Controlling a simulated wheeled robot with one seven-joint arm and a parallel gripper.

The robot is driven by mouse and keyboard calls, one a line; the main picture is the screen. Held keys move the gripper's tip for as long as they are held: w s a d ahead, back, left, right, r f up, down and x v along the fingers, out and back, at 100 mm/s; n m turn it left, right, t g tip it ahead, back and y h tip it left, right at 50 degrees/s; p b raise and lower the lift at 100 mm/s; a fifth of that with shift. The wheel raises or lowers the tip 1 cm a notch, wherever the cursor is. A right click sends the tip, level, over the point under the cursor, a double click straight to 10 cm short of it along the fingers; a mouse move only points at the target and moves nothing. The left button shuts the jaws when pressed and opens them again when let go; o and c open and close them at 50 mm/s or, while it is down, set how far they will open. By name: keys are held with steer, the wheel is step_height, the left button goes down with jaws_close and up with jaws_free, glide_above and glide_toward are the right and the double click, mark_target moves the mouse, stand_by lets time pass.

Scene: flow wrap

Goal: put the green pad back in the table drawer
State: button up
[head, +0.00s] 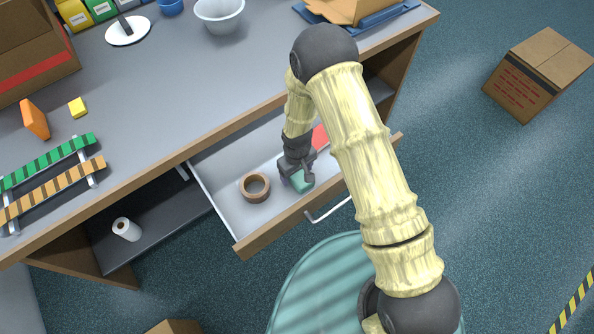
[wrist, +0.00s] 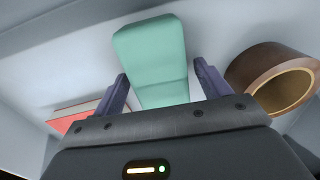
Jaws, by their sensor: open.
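The green pad (wrist: 152,55) lies in the open table drawer, between the two fingers of my gripper in the wrist view. In the head view the green pad (head: 301,183) shows partly, with my gripper (head: 299,175) over it and hiding some of it. My gripper (wrist: 165,90) is open, with a finger on each side of the pad; I see space between the fingers and the pad. The drawer (head: 222,185) is pulled out from the table (head: 190,80), its front panel toward my base.
A roll of brown tape (head: 255,187) lies in the drawer left of the pad; it also shows in the wrist view (wrist: 275,80). A red item (head: 320,137) lies behind the gripper in the drawer. A cardboard box (head: 540,72) stands on the floor at the right.

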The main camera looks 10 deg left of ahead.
steer(key=shift+r, duration=0.1)
step_height(320, 180, up, 12)
stand_by(0.5)
stand_by(0.6)
steer(key=s+d+r+m+t, duration=0.1)
steer(key=s+d+r+m, duration=0.1)
steer(key=d+r, duration=0.4)
steer(key=s+d+r+m, duration=0.2)
steer(key=d+r+m, duration=0.2)
steer(key=d, duration=0.7)
steer(key=s+d+r+m+t, duration=0.1)
steer(key=s+d+r+m, duration=0.2)
steer(key=d+r, duration=0.5)
steer(key=shift+d+m+t, duration=0.3)
steer(key=shift+d+m, duration=0.1)
steer(key=shift+d, duration=0.3)
steer(key=shift+w+f, duration=0.1)
